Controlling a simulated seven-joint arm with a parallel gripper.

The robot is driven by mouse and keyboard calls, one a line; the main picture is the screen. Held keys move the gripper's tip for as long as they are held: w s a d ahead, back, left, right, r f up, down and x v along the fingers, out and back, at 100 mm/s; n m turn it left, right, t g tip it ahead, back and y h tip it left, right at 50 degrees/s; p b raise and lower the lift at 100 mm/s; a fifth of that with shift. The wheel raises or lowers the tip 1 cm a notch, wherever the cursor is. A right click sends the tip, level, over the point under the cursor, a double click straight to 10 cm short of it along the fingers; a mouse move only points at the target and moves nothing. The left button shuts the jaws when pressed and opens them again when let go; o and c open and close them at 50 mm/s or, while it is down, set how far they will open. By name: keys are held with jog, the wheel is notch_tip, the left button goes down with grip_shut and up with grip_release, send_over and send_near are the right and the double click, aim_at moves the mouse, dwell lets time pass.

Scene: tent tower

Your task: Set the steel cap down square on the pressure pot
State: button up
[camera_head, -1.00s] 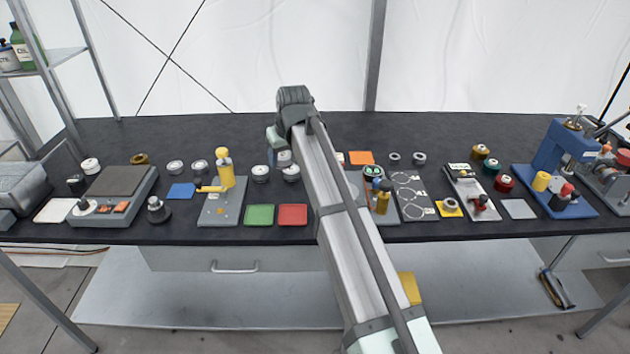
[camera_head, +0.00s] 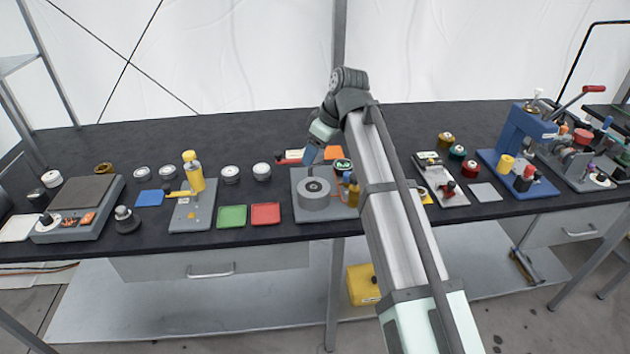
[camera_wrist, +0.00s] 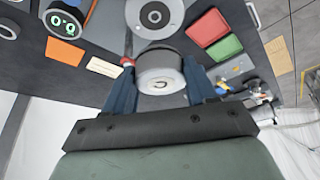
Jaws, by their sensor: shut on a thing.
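The pressure pot (camera_head: 318,196) is a grey round pot with a dark centre on a grey plate (camera_head: 345,212), at the middle of the table. It shows also at the top of the wrist view (camera_wrist: 166,14). My gripper (camera_head: 312,155) is behind and above the pot in the head view. In the wrist view its blue fingers (camera_wrist: 160,84) are shut on the steel cap (camera_wrist: 160,78), a short silvery cylinder with a pale face. The cap appears apart from the pot. I cannot make out the cap in the head view.
Red (camera_head: 265,214) and green (camera_head: 232,216) pads lie left of the pot. A yellow-handled press (camera_head: 194,180) stands farther left, with round silver caps (camera_head: 262,171) nearby. A gauge with a green display (camera_head: 343,166) and an orange pad (camera_head: 334,152) sit close behind the pot.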

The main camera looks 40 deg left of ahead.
aim_at(311, 186)
jog(key=shift+f, duration=4.2)
jog(key=shift+f, duration=0.1)
jog(key=o, duration=1.3)
jog(key=shift+c, duration=0.2)
jog(key=v, duration=1.2)
